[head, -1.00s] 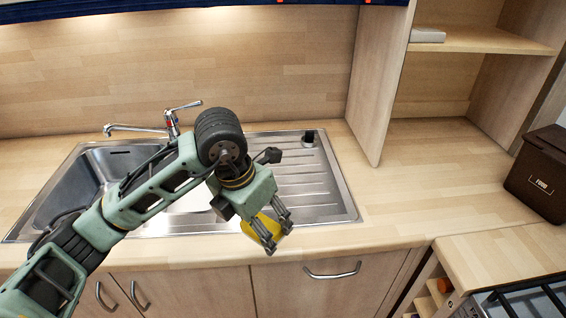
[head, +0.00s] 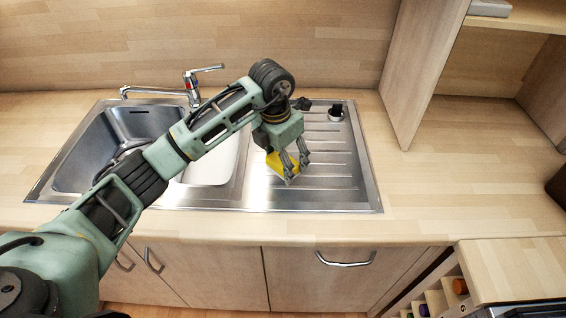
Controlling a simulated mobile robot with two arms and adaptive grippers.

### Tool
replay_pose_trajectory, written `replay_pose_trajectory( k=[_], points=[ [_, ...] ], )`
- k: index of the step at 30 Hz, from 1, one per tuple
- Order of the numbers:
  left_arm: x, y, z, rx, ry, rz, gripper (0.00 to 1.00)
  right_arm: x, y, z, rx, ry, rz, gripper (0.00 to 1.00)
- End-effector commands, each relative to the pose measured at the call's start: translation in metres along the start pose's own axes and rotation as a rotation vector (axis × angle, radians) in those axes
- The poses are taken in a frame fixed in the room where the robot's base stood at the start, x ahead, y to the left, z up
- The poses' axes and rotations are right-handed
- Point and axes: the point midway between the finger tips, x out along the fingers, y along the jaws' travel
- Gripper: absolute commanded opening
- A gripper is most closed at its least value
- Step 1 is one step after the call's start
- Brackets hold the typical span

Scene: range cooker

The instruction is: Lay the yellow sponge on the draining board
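The yellow sponge (head: 281,164) is at the tips of my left gripper (head: 291,172), over the left part of the steel draining board (head: 335,185). The gripper points down, and its fingers appear closed on the sponge. The fingers and wrist hide part of the sponge. I cannot tell whether its underside touches the ridged surface. My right gripper is not in view.
The sink basin (head: 125,140) and chrome tap (head: 190,85) lie left of the draining board. The wooden worktop (head: 450,180) to the right is clear.

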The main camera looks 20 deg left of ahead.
Motion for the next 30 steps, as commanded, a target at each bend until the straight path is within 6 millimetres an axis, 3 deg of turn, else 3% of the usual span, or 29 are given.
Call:
replay_pose_trajectory(
  k=[9,15,20,21,27,30],
  points=[
    [0.019,0.008,0.004,0.001,0.003,-0.003,0.45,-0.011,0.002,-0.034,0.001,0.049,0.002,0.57],
    [0.045,0.008,0.001,0.001,0.001,-0.002,0.45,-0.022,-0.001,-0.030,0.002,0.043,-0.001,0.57],
    [0.048,0.009,0.001,0.002,0.000,0.000,0.45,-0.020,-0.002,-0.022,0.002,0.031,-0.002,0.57],
    [0.048,0.009,0.001,0.002,0.000,0.000,0.66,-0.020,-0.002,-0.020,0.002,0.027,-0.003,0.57],
    [0.048,0.009,0.001,0.002,0.000,0.000,0.84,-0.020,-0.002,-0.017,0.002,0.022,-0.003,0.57],
    [0.048,0.009,0.001,0.002,0.000,0.000,0.84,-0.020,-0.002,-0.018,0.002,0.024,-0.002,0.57]
  ],
)
